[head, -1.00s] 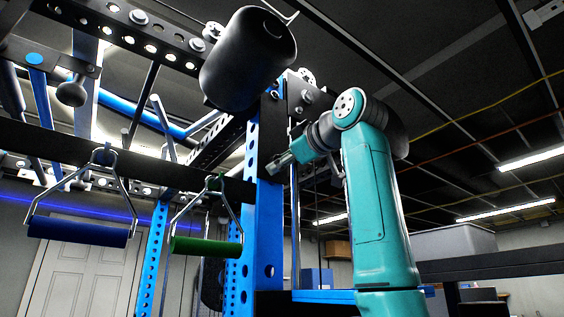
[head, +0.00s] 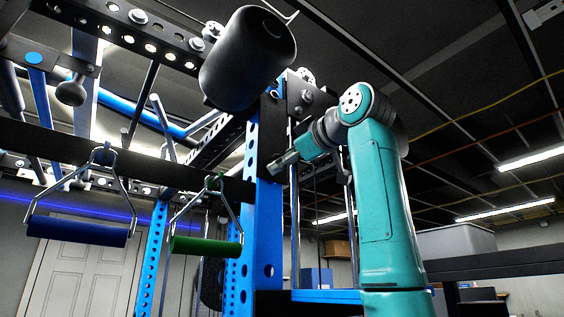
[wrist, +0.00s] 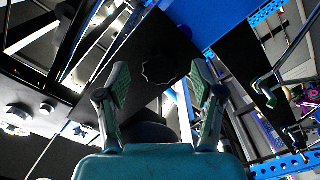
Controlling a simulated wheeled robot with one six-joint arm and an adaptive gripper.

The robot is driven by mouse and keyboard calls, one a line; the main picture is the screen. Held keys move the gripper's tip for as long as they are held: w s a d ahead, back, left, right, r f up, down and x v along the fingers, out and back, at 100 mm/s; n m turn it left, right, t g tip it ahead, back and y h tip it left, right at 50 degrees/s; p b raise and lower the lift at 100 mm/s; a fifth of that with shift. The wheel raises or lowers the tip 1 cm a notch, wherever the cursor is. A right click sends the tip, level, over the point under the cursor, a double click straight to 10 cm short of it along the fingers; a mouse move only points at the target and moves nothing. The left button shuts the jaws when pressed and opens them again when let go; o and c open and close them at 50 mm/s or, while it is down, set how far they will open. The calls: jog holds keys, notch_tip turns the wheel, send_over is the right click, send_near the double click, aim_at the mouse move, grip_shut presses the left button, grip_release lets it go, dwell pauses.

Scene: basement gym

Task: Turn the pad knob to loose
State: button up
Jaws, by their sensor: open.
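A black knob (wrist: 158,68) with a scalloped rim sits on a dark flat plate (wrist: 140,48) in the wrist view. My gripper (wrist: 161,82) is open, with one finger on each side of the knob in that picture. I see no contact with the knob, and how far it is from the fingertips is hard to judge. In the head view my gripper (head: 277,165) is beside the blue upright (head: 262,205), and the knob cannot be made out there. A black roller pad (head: 248,58) hangs above my gripper. The knob's setting cannot be read.
A blue-grip handle (head: 78,230) and a green-grip handle (head: 206,247) hang left of the upright. Silver bolts (wrist: 18,115) stand out at the left of the wrist view.

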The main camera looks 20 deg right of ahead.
jog(key=v, duration=1)
jog(key=shift+s, duration=0.2)
